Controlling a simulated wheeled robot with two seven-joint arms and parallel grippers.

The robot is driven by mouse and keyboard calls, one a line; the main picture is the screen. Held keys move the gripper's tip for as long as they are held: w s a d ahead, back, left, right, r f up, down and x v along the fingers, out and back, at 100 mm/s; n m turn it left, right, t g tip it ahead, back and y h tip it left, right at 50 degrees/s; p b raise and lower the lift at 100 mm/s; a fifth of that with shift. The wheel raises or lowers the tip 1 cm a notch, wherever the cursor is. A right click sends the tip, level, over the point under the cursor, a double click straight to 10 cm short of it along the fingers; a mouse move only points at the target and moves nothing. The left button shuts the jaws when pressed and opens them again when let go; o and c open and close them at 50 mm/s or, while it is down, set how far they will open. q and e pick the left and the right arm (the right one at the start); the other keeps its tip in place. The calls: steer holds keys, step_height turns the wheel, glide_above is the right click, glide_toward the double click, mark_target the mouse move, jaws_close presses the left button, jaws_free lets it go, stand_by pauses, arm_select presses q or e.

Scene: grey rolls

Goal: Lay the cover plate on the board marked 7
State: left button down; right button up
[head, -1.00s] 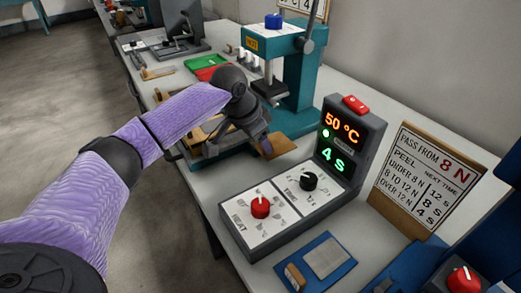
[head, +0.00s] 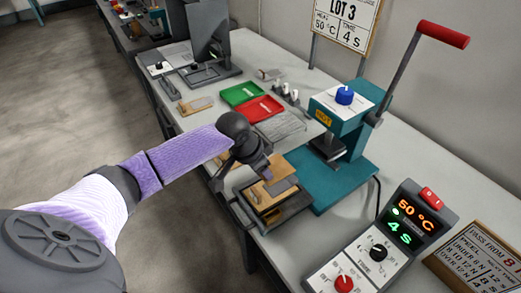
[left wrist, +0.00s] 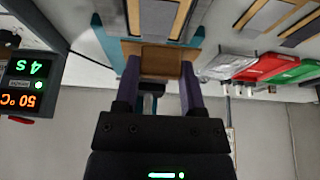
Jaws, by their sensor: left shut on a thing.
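The plate spans across both fingers in the left wrist view and also shows in the head view (head: 262,194). I cannot tell for sure whether it is the cover plate. In the head view the gripper and plate are above a dark-framed tray (head: 285,217) in front of the teal press; whether they touch is hidden. Another tan board with a grey patch (head: 195,105) lies farther back on the bench. No 7 is readable. My right gripper is not in view.
The teal press (head: 335,180) has a raised red-handled lever (head: 443,34). A green tray (head: 242,93) and red tray (head: 258,110) lie behind. The heat and time control box (head: 408,225) stands at the right. The bench's left edge runs close under my arm.

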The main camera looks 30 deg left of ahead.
arm_select(q)
steer(key=shift+d, duration=0.2)
steer(key=shift+p, duration=0.45)
step_height(320, 180, down, 6)
steer(key=b, duration=0.3)
steer(key=shift+r, duration=0.1)
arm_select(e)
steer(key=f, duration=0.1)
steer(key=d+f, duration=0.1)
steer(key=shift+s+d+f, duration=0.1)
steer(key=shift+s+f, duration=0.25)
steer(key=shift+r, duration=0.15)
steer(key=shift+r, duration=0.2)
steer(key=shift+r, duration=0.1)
